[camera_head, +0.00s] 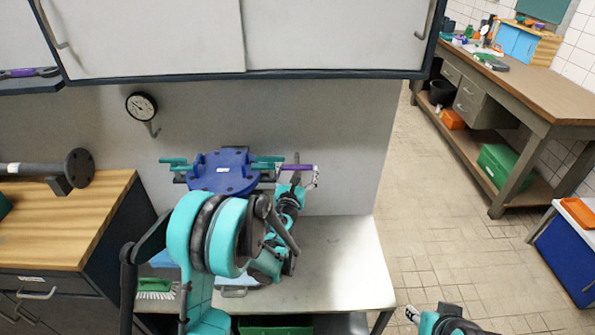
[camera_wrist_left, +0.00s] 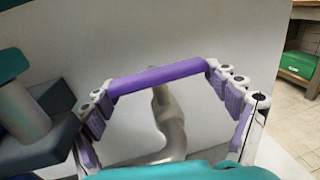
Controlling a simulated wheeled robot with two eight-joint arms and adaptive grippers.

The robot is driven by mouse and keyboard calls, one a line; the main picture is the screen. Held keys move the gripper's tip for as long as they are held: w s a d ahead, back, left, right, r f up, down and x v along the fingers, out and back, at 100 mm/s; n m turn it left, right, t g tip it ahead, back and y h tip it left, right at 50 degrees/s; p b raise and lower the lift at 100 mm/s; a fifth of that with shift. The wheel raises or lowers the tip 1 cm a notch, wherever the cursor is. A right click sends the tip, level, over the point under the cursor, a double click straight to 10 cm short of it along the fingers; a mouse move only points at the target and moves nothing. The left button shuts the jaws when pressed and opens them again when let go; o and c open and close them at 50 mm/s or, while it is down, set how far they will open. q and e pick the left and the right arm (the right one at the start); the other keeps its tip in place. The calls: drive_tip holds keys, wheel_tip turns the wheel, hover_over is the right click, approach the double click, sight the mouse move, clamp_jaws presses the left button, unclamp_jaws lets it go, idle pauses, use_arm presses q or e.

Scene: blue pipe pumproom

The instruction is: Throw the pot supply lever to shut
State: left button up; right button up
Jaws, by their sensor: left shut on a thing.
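The lever's purple grip (camera_head: 300,167) shows just right of a blue round flange body (camera_head: 222,172) with teal bolts on the bench. In the left wrist view the grip (camera_wrist_left: 160,77) is a purple bar spanning between the two fingers, with a curved grey piece behind it. My left gripper (camera_head: 311,180) is shut on this grip, a fingertip at either end. My left arm hides much of what lies below the flange body. My right gripper (camera_head: 412,313) shows only in part at the bottom edge, apart from the lever; its jaws cannot be read.
A round gauge (camera_head: 141,106) is on the wall behind. White cabinets (camera_head: 160,40) hang above. A wooden counter (camera_head: 65,240) with a grey flanged pipe (camera_head: 50,170) is at left. The bench top (camera_head: 345,260) is clear at right. A workbench (camera_head: 520,85) stands across the open tiled floor.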

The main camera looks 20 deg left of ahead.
use_arm(q)
drive_tip(key=o, duration=1)
drive_tip(key=shift+s, duration=0.1)
drive_tip(key=s, duration=0.7)
drive_tip(key=shift+s+d, duration=0.2)
drive_tip(key=shift+d, duration=0.15)
drive_tip(key=shift+f, duration=0.1)
